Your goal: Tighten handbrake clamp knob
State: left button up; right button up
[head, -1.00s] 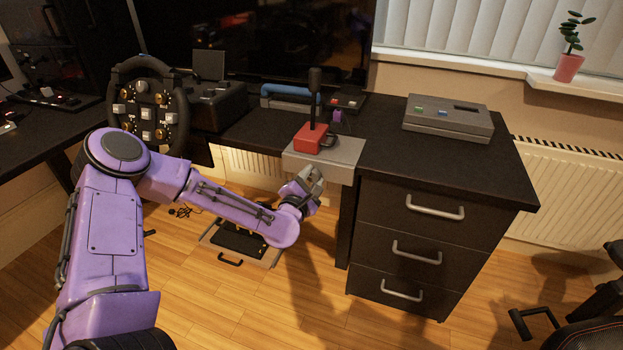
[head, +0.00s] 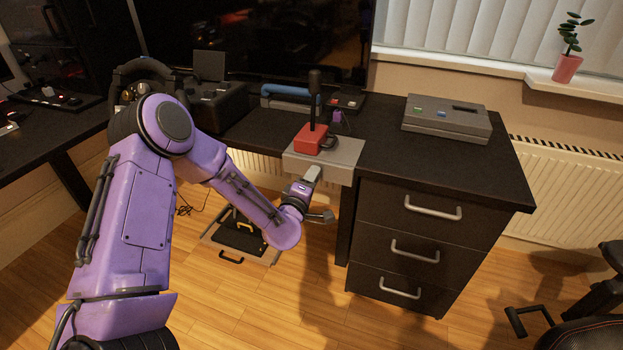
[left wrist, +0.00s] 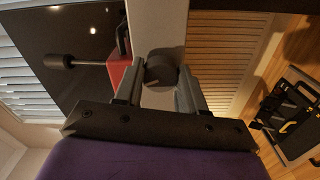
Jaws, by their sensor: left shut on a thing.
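The handbrake is a red block (head: 309,141) with an upright black lever (head: 314,95), on a grey bracket (head: 335,162) at the desk's front edge. The dark round clamp knob (left wrist: 161,68) shows in the left wrist view against the pale bracket (left wrist: 158,22). My left gripper (left wrist: 160,88) is shut on the knob, one finger on each side. In the head view my left gripper (head: 316,192) is just below the bracket's front, and the knob cannot be made out there. My right gripper is not in view.
The steering wheel (head: 128,75) is partly hidden behind my left arm. A pedal set (head: 240,238) stands on the floor below. A drawer unit (head: 405,245) is right of the bracket. A grey box (head: 447,119) lies on the desk top. The floor before the drawers is clear.

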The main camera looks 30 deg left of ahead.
pick_arm(q)
jog(key=shift+m, duration=1.7)
jog(key=o, duration=1.1)
jog(key=shift+c, duration=0.2)
jog(key=v, duration=1)
jog(key=shift+s, duration=0.25)
jog(key=shift+d+m, duration=0.15)
jog(key=shift+m, duration=0.15)
